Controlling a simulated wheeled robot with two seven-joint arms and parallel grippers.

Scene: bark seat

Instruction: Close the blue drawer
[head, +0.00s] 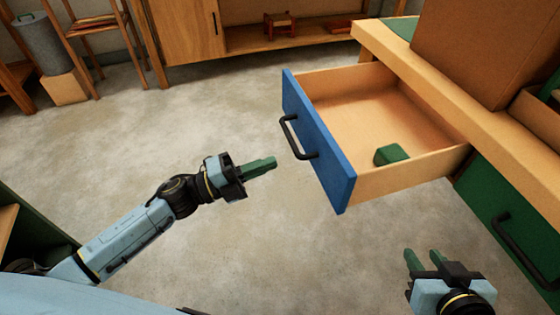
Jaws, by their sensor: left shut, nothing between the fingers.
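The blue drawer (318,150) is pulled well out of the wooden bench on the right, its blue front facing left with a black bar handle (296,138). A small green block (391,154) lies inside on the drawer floor. My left gripper (272,162) is shut and empty, to the left of the drawer front and a short way from the handle, apart from it. My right gripper (423,258) is below the drawer at the lower right, its two green fingers apart, with nothing seen between them.
A green drawer (508,225) with a black handle is shut in the bench at right. A large brown box (485,45) stands on the bench top (430,75). A wooden cabinet (185,30) and chair (98,25) stand at the back. The floor (200,120) left of the drawer is clear.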

